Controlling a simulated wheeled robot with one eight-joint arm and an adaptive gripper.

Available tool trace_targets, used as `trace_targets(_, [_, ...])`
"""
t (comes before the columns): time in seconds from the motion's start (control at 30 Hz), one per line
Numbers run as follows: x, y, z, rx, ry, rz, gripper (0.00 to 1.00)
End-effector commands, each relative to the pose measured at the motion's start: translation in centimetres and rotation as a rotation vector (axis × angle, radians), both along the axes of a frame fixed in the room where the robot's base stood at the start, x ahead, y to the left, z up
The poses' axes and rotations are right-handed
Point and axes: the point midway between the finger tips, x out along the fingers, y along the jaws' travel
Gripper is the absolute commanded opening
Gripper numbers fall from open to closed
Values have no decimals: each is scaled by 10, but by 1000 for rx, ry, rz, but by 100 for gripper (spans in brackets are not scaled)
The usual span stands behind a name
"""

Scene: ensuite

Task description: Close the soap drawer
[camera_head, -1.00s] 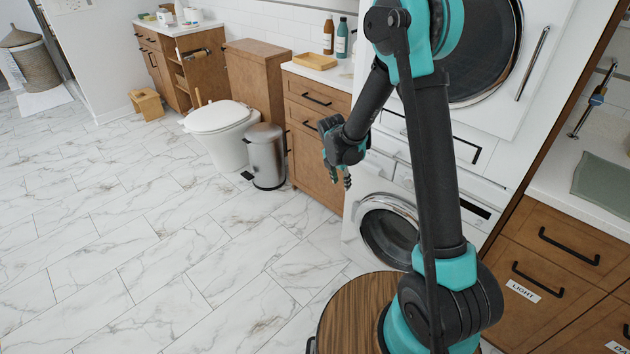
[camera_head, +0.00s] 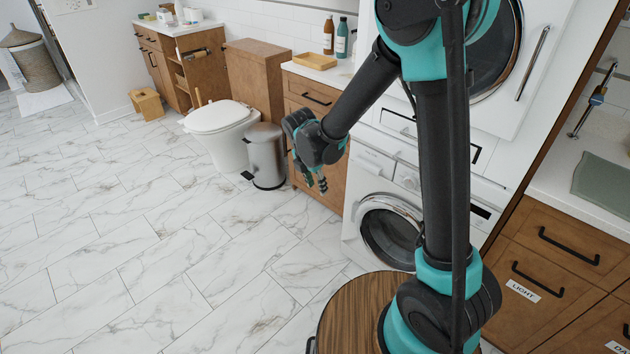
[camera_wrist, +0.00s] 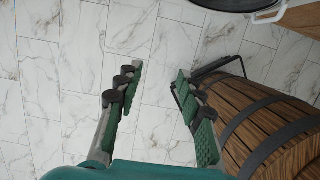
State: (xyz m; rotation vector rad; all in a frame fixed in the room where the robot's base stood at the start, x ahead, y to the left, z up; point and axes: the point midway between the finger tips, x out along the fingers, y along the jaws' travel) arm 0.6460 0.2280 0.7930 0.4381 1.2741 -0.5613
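The front-loading washing machine (camera_head: 362,222) stands right of centre in the head view, under the dryer. Its soap drawer front (camera_head: 373,162) is at the upper left of the washer, left of the round dial. I cannot tell from this angle how far the drawer sticks out. My gripper (camera_head: 316,186) hangs left of the washer and in front of the wooden cabinet, pointing down, apart from the drawer. In the wrist view my gripper (camera_wrist: 157,82) is open and empty above the floor. The drawer does not show there; part of the round washer door (camera_wrist: 238,3) shows at the top.
The wooden drawer cabinet (camera_head: 330,187) adjoins the washer on its left. A metal bin (camera_head: 267,158) and a toilet (camera_head: 217,130) stand farther left. The dryer (camera_head: 540,95) is above. A drawer unit (camera_head: 560,260) stands right. The marble floor (camera_head: 180,265) at left is clear.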

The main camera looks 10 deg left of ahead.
Motion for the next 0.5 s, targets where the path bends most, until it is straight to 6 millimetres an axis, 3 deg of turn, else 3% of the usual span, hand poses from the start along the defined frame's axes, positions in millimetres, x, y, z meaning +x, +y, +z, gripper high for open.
trace_targets(0.2, [-3, 3, 17, 0, 0, 1, 38])
trace_targets(0.5, [-3, 3, 19, 0, 0, 0, 38])
